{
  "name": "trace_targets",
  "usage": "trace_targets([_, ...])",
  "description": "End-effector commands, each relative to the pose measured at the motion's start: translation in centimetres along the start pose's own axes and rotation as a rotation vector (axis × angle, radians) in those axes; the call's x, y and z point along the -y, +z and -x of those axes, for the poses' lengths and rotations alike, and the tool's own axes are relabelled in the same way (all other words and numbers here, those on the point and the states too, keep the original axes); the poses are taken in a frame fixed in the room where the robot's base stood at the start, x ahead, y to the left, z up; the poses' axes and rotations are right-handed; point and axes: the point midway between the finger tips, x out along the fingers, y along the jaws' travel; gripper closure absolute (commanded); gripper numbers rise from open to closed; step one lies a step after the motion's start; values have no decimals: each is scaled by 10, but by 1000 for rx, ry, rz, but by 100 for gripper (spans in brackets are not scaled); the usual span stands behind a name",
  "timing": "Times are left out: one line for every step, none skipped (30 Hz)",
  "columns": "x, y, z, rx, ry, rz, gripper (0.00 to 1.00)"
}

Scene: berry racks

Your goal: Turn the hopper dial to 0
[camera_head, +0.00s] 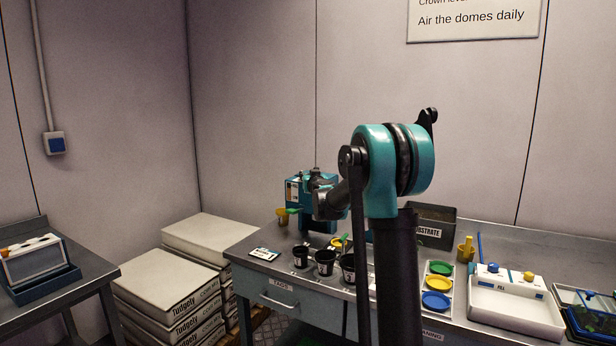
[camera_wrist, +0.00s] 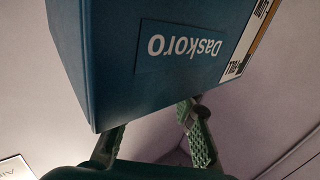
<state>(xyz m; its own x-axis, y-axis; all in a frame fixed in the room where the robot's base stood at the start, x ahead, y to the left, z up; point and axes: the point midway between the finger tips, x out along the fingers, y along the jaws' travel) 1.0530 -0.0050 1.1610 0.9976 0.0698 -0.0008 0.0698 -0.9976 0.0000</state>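The hopper appears to be the teal box (camera_head: 296,188) at the back left of the workbench, with a pale panel on its front and a yellow-green part low on its left. In the wrist view, a blue-teal box (camera_wrist: 170,60) marked "Daskoro" fills the upper part, upside down, with a white and orange panel at its right edge. No dial can be made out in either view. My gripper (camera_wrist: 154,118) has its two green fingers apart, with nothing seen held between them, close to the box. In the head view my arm hides part of the hopper and its surroundings.
Several black pots (camera_head: 325,262) stand on the workbench before the hopper. A substrate bin (camera_head: 438,218), a tray of coloured discs (camera_head: 453,284) and a white device (camera_head: 513,306) with two knobs lie further right. Stacked sacks (camera_head: 165,272) stand left of the bench.

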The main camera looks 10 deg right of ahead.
Motion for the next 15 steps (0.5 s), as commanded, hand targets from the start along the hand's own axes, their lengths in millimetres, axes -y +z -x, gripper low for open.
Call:
trace_targets([0, 0, 0, 0, 0, 0, 83])
trace_targets([0, 0, 0, 0, 0, 0, 86])
trace_targets([0, 0, 0, 0, 0, 0, 91])
trace_targets([0, 0, 0, 0, 0, 0, 95])
trace_targets([0, 0, 0, 0, 0, 0, 99])
trace_targets([0, 0, 0, 0, 0, 0, 100])
trace_targets([0, 0, 0, 0, 0, 0, 100])
trace_targets([0, 0, 0, 0, 0, 0, 100])
trace_targets([0, 0, 0, 0, 1, 0, 100])
trace_targets([0, 0, 0, 0, 2, 0, 100])
trace_targets([0, 0, 0, 0, 4, 0, 100])
trace_targets([0, 0, 0, 0, 8, 0, 100])
trace_targets([0, 0, 0, 0, 13, 1, 100])
trace_targets([1, 0, 0, 0, 18, 0, 100])
trace_targets([1, 0, 0, -1, 28, -1, 100])
